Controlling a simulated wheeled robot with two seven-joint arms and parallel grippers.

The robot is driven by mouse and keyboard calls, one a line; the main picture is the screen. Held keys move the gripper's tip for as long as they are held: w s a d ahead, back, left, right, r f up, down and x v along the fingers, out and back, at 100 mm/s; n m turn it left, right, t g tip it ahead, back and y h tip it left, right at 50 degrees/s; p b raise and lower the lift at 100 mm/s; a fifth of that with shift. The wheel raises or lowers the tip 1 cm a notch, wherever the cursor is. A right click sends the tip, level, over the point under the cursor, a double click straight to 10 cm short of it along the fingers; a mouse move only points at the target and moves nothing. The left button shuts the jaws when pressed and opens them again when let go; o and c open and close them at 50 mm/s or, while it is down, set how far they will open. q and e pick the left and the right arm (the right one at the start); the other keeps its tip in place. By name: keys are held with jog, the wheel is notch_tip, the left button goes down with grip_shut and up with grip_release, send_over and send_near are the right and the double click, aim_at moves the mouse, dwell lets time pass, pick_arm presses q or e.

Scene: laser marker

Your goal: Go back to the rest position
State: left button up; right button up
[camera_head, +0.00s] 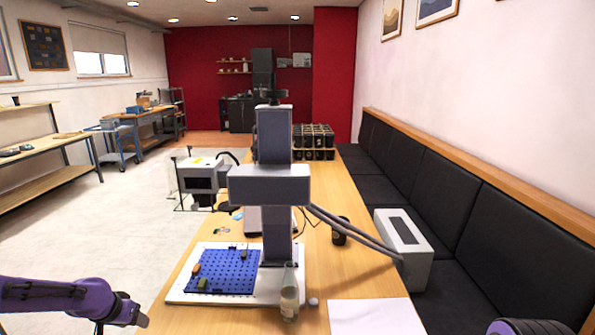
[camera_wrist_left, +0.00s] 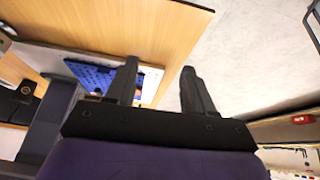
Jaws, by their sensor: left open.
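My left gripper (camera_wrist_left: 158,85) is open and empty in the left wrist view, its two dark fingers spread apart. In the head view my purple left arm comes in from the lower left, with the left gripper (camera_head: 140,322) at the left edge of the table, apart from the laser marker. The grey laser marker (camera_head: 270,185) stands on the table. A purple part of my right arm (camera_head: 525,327) shows at the lower right edge; its gripper is out of the picture.
The wooden table (camera_head: 350,260) holds a white base (camera_head: 180,290) with a blue perforated plate (camera_head: 228,272) and small pieces on it. A bottle (camera_head: 289,300), a white sheet (camera_head: 375,316) and a black cup (camera_head: 339,232) stand or lie nearby. A black bench (camera_head: 440,210) lines the right wall.

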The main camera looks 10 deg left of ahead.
pick_arm(q)
jog(key=w+d+n+t, duration=0.3)
jog(key=d, duration=0.2)
jog(key=s+d+f+n+b, duration=0.1)
jog(key=s+d+f+n, duration=0.25)
jog(key=d+f, duration=0.3)
jog(key=s+d+f+g+y+b, duration=0.1)
jog(key=s+f, duration=0.4)
jog(key=s, duration=0.5)
jog(key=s+d+f+m+g+y, duration=0.1)
jog(key=s+d+f, duration=0.3)
jog(key=s, duration=0.7)
jog(key=s+d+f+g+y+b, duration=0.1)
jog(key=s+d+f+g, duration=0.1)
jog(key=s+f, duration=0.4)
jog(key=s+g, duration=0.1)
jog(key=s, duration=0.4)
jog(key=shift+d+b, duration=0.3)
jog(key=shift+d, duration=0.1)
pick_arm(e)
jog(key=f, duration=0.4)
jog(key=shift+w, duration=0.4)
